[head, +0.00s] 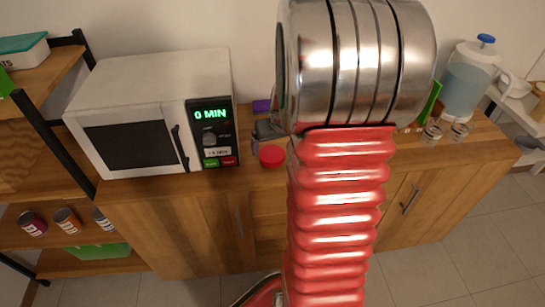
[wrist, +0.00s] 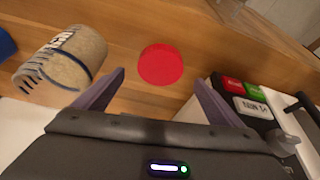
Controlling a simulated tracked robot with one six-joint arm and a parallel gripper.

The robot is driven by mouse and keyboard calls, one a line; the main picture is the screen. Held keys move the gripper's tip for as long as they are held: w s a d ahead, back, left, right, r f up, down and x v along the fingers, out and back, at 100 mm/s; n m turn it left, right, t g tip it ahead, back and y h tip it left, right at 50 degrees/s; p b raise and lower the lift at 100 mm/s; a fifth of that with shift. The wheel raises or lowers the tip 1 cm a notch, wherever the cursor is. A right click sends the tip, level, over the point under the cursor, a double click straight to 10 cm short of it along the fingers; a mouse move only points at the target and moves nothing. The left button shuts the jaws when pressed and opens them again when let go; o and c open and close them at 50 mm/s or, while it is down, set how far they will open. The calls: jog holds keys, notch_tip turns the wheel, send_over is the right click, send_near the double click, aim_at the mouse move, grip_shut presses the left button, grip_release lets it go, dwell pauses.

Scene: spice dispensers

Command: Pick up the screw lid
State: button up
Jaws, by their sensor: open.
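The screw lid (head: 271,155) appears to be the round red disc on the wooden counter, just right of the microwave. In the wrist view the red lid (wrist: 161,65) lies flat between and slightly beyond my fingertips. My gripper (wrist: 159,78) is open and empty, with one purple-grey finger on either side of the lid's line. In the head view my gripper (head: 266,130) shows as a dark shape just behind the lid, partly hidden by my arm. I cannot tell its exact height above the counter.
A white microwave (head: 150,115) stands close left of the lid. In the wrist view a tan-filled jar (wrist: 62,58) with a ribbed end is left of my left finger, with a blue object (wrist: 5,44) beyond. A water dispenser (head: 468,80) and small jars (head: 432,132) stand at the right.

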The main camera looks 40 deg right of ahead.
aim_at(272, 153)
jog(key=shift+x, duration=2.6)
jog(key=shift+s, duration=0.15)
jog(key=shift+c, duration=0.5)
jog(key=c, duration=1)
notch_tip(272, 153, up, 10)
jog(key=shift+s, duration=0.1)
